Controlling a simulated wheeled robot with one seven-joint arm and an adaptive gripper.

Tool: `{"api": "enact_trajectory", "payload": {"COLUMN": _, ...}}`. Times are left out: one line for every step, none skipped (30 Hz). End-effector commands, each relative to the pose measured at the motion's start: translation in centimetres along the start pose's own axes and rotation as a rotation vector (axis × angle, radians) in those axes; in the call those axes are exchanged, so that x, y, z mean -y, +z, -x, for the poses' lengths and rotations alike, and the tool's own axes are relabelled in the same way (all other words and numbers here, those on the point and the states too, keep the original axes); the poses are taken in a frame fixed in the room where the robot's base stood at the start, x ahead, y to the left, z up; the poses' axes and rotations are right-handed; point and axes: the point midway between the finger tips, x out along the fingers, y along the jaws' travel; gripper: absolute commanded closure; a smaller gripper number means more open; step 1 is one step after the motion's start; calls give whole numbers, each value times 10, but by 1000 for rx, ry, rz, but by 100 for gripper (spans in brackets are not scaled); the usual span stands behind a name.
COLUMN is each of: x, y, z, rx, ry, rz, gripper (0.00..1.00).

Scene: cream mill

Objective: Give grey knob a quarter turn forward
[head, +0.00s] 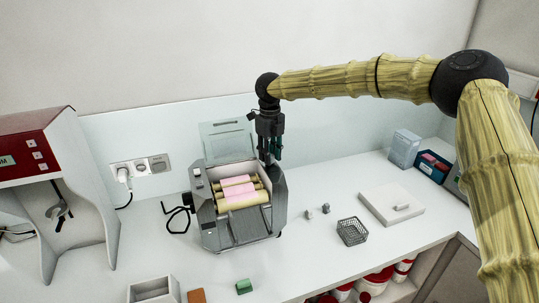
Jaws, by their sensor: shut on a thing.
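The mill (211,232) is a grey machine with pink and cream rollers (240,192) and a raised clear cover behind them. My gripper (271,161) points down at the mill's back right corner, by the top of its right side panel. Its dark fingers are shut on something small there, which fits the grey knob. The knob itself is hidden by the fingers, so its angle cannot be told.
Two small grey pieces (309,213) and a dark wire basket (352,231) stand right of the mill.

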Motion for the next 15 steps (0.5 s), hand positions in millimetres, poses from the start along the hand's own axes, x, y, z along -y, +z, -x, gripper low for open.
{"api": "enact_trajectory", "payload": {"x": -1, "y": -4, "z": -8, "rx": -15, "ry": 2, "rz": -24, "gripper": 96}}
{"api": "enact_trajectory", "payload": {"x": -1, "y": -4, "z": -8, "rx": -15, "ry": 2, "rz": -39, "gripper": 96}}
{"api": "enact_trajectory", "payload": {"x": -1, "y": -4, "z": -8, "rx": -15, "ry": 2, "rz": -57, "gripper": 96}}
{"api": "enact_trajectory", "payload": {"x": -1, "y": -4, "z": -8, "rx": -15, "ry": 2, "rz": -71, "gripper": 96}}
{"api": "enact_trajectory", "payload": {"x": -1, "y": -4, "z": -8, "rx": -15, "ry": 2, "rz": -82, "gripper": 96}}
{"api": "enact_trajectory", "payload": {"x": -1, "y": -4, "z": -8, "rx": -15, "ry": 2, "rz": -96, "gripper": 96}}
{"api": "enact_trajectory", "payload": {"x": -1, "y": -4, "z": -8, "rx": -15, "ry": 2, "rz": -106, "gripper": 96}}
{"api": "enact_trajectory", "payload": {"x": -1, "y": -4, "z": -8, "rx": -15, "ry": 2, "rz": -113, "gripper": 96}}
{"api": "enact_trajectory", "payload": {"x": -1, "y": -4, "z": -8, "rx": -16, "ry": 2, "rz": -122, "gripper": 96}}
{"api": "enact_trajectory", "payload": {"x": -1, "y": -4, "z": -8, "rx": -16, "ry": 2, "rz": -129, "gripper": 96}}
{"api": "enact_trajectory", "payload": {"x": -2, "y": -4, "z": -8, "rx": -16, "ry": 2, "rz": -134, "gripper": 96}}
{"api": "enact_trajectory", "payload": {"x": -2, "y": -4, "z": -8, "rx": -16, "ry": 2, "rz": -139, "gripper": 96}}
{"api": "enact_trajectory", "payload": {"x": -2, "y": -4, "z": -8, "rx": -16, "ry": 2, "rz": -142, "gripper": 96}}
{"api": "enact_trajectory", "payload": {"x": -2, "y": -4, "z": -8, "rx": -16, "ry": 2, "rz": -144, "gripper": 96}}
{"api": "enact_trajectory", "payload": {"x": -2, "y": -4, "z": -8, "rx": -16, "ry": 2, "rz": -147, "gripper": 96}}
